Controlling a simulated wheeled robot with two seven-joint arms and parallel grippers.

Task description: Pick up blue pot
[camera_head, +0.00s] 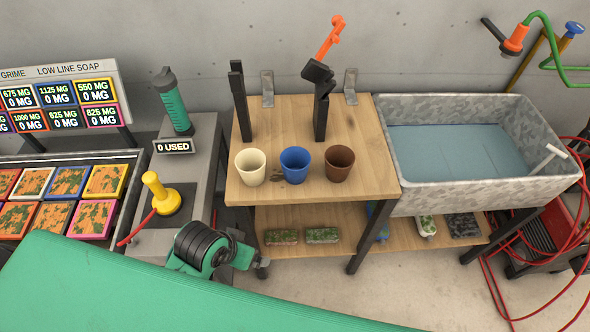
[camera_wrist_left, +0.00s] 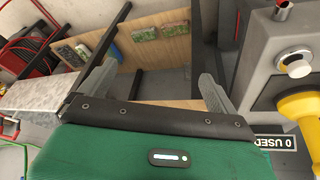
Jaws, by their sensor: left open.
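The blue pot (camera_head: 295,164) stands upright on the wooden bench top (camera_head: 380,172) in the head view. It is between a cream pot (camera_head: 250,167) on its left and a brown pot (camera_head: 339,163) on its right. My left arm's green and black end is low and left of the bench in the head view, in front of and apart from the pots. In the left wrist view my left gripper (camera_wrist_left: 158,72) is open, its grey fingers wide apart with nothing held. No pot shows in that view. My right gripper is not in view.
Two black upright posts (camera_head: 322,110) stand behind the pots. A stone sink (camera_head: 480,183) is right of the bench. Left are a grey counter (camera_head: 205,150) with a green bottle (camera_head: 174,103) and a yellow knob (camera_head: 160,193), which also shows in the wrist view (camera_wrist_left: 297,103).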

